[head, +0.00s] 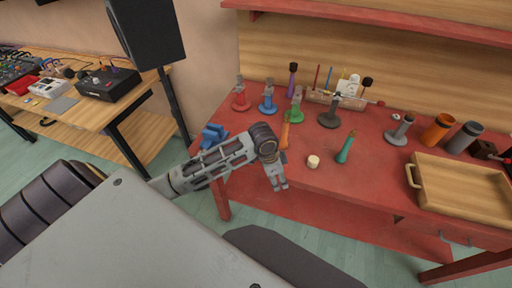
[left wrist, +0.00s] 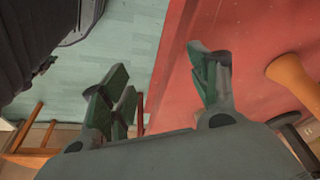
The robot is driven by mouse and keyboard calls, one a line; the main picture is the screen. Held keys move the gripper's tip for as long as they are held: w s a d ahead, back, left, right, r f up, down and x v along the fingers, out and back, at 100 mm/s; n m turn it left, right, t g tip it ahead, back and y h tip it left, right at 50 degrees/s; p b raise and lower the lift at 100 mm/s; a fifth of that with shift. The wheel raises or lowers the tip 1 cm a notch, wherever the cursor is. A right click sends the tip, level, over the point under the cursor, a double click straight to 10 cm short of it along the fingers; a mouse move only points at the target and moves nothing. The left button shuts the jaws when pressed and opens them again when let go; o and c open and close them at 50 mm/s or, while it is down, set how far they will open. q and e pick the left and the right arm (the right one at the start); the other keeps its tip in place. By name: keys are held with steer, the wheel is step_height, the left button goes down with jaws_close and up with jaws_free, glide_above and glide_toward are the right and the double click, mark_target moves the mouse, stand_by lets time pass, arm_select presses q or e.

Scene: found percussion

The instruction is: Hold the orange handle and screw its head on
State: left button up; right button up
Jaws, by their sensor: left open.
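The orange handle (head: 284,131) is at the front left of the red table. Part of it shows at the right of the left wrist view (left wrist: 292,78). A small cream cylinder (head: 313,161), possibly the head, sits on the table to the right of the orange handle, apart from it. My left gripper (head: 278,183) is open and empty at the table's front edge, nearer to me than the orange handle. In the left wrist view its spread fingers (left wrist: 160,88) have the table edge and floor behind them. My right gripper is not in view.
A green handle (head: 346,147) stands right of the cream cylinder. Red (head: 240,97), blue (head: 268,102) and green-based pieces stand behind. A blue block piece (head: 213,135) is at the left. A wooden tray (head: 460,205) fills the right front. The table between cylinder and tray is mostly clear.

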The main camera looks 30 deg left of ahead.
arm_select(q)
steer(key=shift+m+g+y, duration=0.4)
steer(key=shift+m+g, duration=0.1)
steer(key=shift+m, duration=0.2)
steer(key=w+a+r, duration=0.1)
steer(key=w+a, duration=0.1)
steer(key=w+a+r, duration=0.1)
steer(key=a+r, duration=0.1)
steer(key=a, duration=0.1)
steer(key=w+a+r, duration=0.2)
steer(key=shift+w+a+r, duration=0.25)
steer(key=shift+w+a, duration=0.05)
steer(key=shift+a, duration=0.05)
steer(key=w+a+r, duration=0.3)
steer(key=a+r, duration=0.4)
steer(key=a, duration=0.1)
steer(key=shift+a+r+g, duration=0.2)
steer(key=shift+a+g, duration=0.05)
steer(key=shift+g, duration=0.05)
steer(key=shift+w+d+f, duration=0.1)
steer(key=shift+d+f, duration=0.05)
steer(key=shift+f, duration=1.3)
steer(key=shift+w+d+f, duration=0.1)
steer(key=shift+f, duration=1.3)
steer(key=shift+w+d+f, duration=0.1)
steer(key=shift+d+f, duration=0.05)
steer(key=shift+f, duration=1.3)
steer(key=shift+d+f, duration=0.1)
steer(key=shift+f, duration=2.5)
